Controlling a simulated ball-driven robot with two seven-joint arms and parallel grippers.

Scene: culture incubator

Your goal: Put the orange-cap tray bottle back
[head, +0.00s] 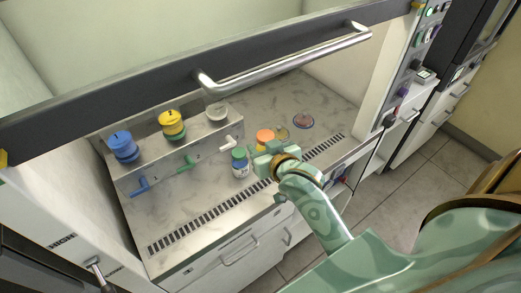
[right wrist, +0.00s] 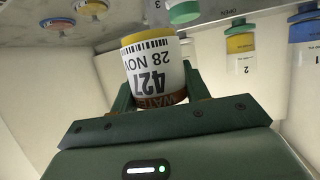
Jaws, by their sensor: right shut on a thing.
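The orange-cap bottle (head: 265,135) is at the jaws of my right gripper (head: 268,152) over the front right part of the worktop in the head view. In the right wrist view, my right gripper (right wrist: 160,98) is shut on this bottle (right wrist: 155,65), with one finger on each side of it. Its white label shows a barcode, "427" and "28 NOV". The gripper hides much of the bottle in the head view, and I cannot tell whether its base touches the worktop. My left gripper is not in view.
A green-cap bottle (head: 240,163) stands just left of my gripper. A raised metal shelf (head: 190,150) with coloured taps holds a blue container (head: 123,146), a yellow one (head: 171,124) and a pale round piece (head: 216,112). A dish (head: 303,121) lies right. The sash handle (head: 285,65) crosses above.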

